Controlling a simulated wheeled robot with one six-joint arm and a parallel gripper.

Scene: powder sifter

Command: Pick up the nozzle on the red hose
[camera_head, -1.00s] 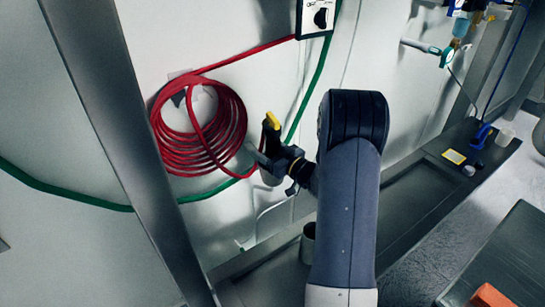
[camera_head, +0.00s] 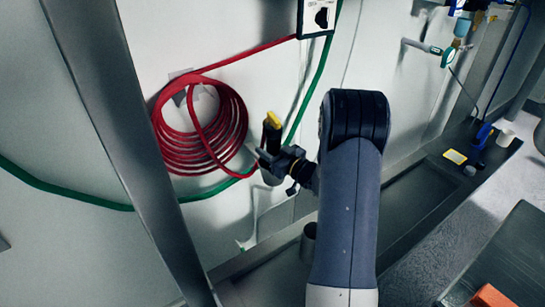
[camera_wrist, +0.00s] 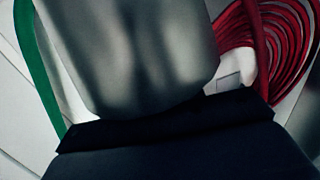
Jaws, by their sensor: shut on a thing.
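The nozzle (camera_head: 272,137) is dark with a yellow top and stands roughly upright in front of the wall, just right of the red hose coil. My gripper (camera_head: 264,157) reaches it from the right and is shut on it. The red hose (camera_head: 240,110) hangs in a coil on the wall, and its loose end runs to the nozzle's lower part. In the wrist view a large grey body (camera_wrist: 135,50), which looks like the nozzle, is close up and blurred. It hides the fingertips. The red coil (camera_wrist: 270,40) shows behind it.
A green hose (camera_head: 312,90) runs down the wall behind the nozzle. A metal post (camera_head: 120,140) stands left of the coil. A grey cup-like thing (camera_head: 308,243) is on the ledge below. Blue and white items (camera_head: 482,135) lie at the right end.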

